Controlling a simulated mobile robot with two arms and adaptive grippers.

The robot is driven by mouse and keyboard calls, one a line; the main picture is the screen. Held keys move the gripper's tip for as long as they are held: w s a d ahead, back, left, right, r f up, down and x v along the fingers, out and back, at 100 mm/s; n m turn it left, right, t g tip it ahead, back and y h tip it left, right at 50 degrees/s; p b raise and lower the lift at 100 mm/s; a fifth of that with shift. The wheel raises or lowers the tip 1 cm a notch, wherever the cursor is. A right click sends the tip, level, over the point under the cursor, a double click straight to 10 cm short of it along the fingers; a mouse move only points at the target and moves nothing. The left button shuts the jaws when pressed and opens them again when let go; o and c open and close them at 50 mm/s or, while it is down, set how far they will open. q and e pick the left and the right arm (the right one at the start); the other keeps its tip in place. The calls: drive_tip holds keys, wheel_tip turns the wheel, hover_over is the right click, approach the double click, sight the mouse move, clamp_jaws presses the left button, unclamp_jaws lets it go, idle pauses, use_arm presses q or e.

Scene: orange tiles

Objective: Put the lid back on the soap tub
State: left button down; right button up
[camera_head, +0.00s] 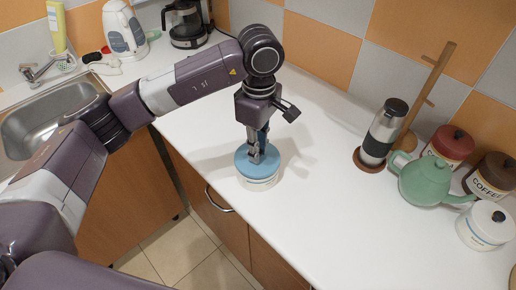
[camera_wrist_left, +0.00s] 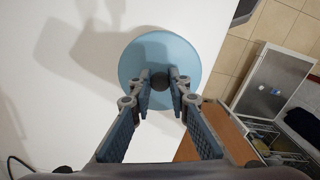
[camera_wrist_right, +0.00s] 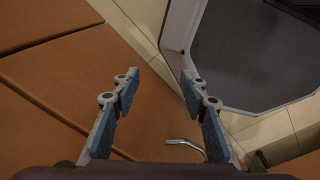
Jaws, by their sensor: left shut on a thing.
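The soap tub (camera_head: 259,183) is a white, round container on the white counter, near its front edge. The blue round lid (camera_head: 243,161) is at the top of the tub; from this angle I cannot tell whether it is fully seated. My left gripper (camera_head: 257,154) points down over the lid and is shut on its dark knob. In the left wrist view the lid (camera_wrist_left: 133,68) fills the space beyond the fingertips and hides the tub. My right gripper (camera_wrist_right: 160,82) is open and empty, away from the counter top, facing the cabinet fronts and floor.
A steel grinder (camera_head: 384,130), a green teapot (camera_head: 425,180) and several canisters, one a coffee canister (camera_head: 490,177), stand at the right. A sink (camera_head: 45,118), kettle (camera_head: 124,32) and coffee maker (camera_head: 187,25) are at the left and back. The counter (camera_head: 330,215) around the tub is clear.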

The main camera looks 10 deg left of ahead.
use_arm(q)
drive_tip(key=c, duration=1.7)
unclamp_jaws()
drive_tip(key=shift+c, duration=0.2)
drive_tip(key=o, duration=0.5)
drive_tip(key=shift+r, duration=0.1)
drive_tip(key=shift+r+p, duration=1.4)
drive_tip(key=shift+r, duration=2.05)
clamp_jaws()
